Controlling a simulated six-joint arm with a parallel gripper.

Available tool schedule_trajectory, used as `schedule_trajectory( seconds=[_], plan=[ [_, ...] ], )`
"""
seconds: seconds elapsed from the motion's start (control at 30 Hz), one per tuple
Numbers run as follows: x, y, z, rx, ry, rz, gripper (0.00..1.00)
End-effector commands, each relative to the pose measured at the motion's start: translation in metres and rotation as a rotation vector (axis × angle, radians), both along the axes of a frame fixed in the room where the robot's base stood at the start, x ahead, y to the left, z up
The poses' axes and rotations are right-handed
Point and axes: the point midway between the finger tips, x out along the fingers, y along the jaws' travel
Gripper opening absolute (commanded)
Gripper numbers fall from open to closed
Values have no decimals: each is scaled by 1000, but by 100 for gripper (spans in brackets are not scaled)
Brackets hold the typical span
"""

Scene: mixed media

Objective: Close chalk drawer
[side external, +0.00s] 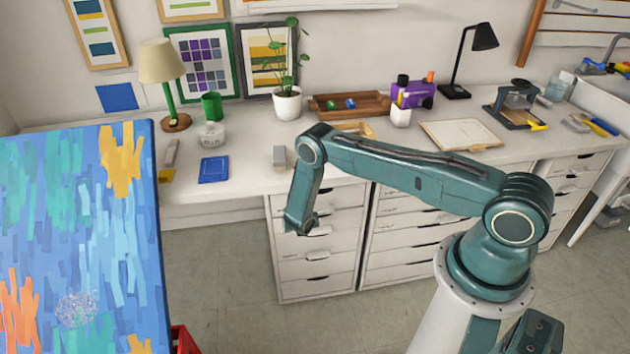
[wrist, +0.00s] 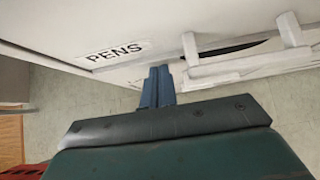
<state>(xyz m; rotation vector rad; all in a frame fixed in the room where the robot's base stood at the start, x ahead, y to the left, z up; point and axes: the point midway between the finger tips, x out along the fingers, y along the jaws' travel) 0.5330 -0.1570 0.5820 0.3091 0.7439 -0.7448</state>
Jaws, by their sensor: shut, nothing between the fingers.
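In the wrist view, my gripper (wrist: 157,72) is a pair of blue fingers pressed together, with nothing between them. It is close to a white drawer front with a label reading PENS (wrist: 115,51), left of the fingertips, and a pale bar handle (wrist: 245,58) to the right. I cannot tell whether the fingers touch the front. In the side view, my wrist hangs before the left white drawer unit (side external: 318,262), hiding part of its fronts. No chalk label can be read in either view. I cannot tell which drawer is the chalk drawer or how far it is open.
A second white drawer unit (side external: 410,262) stands right of the first. The desk above holds a wooden tray (side external: 365,112), a white plant pot (side external: 287,104) and a blue pad (side external: 214,169). A large painted canvas (side external: 90,240) stands at left. The floor before the drawers is clear.

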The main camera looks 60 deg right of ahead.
Motion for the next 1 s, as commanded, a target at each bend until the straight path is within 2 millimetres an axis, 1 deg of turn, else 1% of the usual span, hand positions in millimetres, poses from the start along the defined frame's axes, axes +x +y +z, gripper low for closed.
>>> schedule_trajectory(
  seconds=[0.03,0.47,0.67,0.8,1.0],
  plan=[
    [4,-5,0,0,-1,-2,0],
    [0,1,0,-1,1,1,0],
    [-12,12,0,-1,3,3,0],
    [-25,26,0,-1,4,5,0],
    [-37,37,17,-1,2,4,0]
  ],
)
